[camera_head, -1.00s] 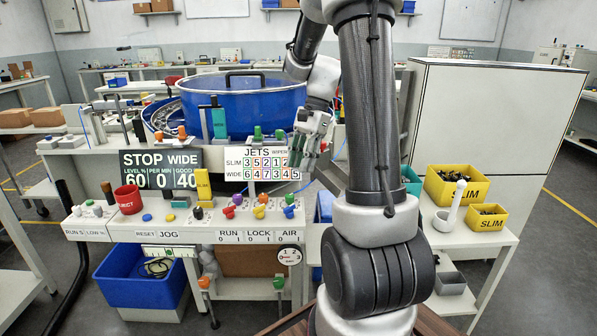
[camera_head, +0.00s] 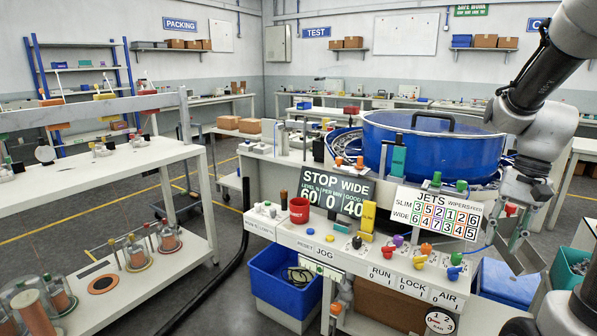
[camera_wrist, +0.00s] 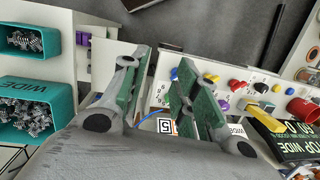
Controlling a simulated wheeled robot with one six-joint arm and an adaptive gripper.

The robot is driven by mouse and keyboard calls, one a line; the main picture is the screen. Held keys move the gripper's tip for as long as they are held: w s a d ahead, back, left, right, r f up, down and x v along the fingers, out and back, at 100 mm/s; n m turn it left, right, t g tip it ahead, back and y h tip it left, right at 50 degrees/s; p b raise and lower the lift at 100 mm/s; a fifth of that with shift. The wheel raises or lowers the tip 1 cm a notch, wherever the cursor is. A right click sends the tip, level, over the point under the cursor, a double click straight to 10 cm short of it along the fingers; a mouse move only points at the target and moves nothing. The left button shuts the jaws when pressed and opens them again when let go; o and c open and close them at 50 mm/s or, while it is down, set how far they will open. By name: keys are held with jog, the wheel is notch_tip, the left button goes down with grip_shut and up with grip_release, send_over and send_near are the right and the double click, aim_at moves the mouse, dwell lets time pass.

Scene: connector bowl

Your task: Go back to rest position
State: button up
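My gripper (camera_head: 519,248) is at the right of the head view, in front of the right end of the machine's control panel. In the wrist view my gripper (camera_wrist: 165,75) shows two grey fingers with green pads, standing apart with nothing between them. The sign board (camera_head: 438,213) marked JETS is to its left in the head view. My gripper appears apart from the board and the panel.
A blue bowl (camera_head: 430,150) stands behind the panel (camera_head: 385,262). A red cup (camera_head: 299,210) sits on it. A blue bin (camera_head: 284,284) is underneath. A white shelf bench (camera_head: 110,190) is at left, with floor between. Teal bins of connectors (camera_wrist: 32,105) show in the wrist view.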

jog(key=s+a+r+n+t+h, duration=0.2)
jog(key=s+a+r+n+t, duration=0.3)
jog(key=s, duration=0.5)
notch_tip(320, 180, up, 4)
jog(key=shift+s+a+f+n, duration=0.25)
jog(key=shift+s+a+n, duration=0.15)
jog(key=shift+a+n, duration=0.8)
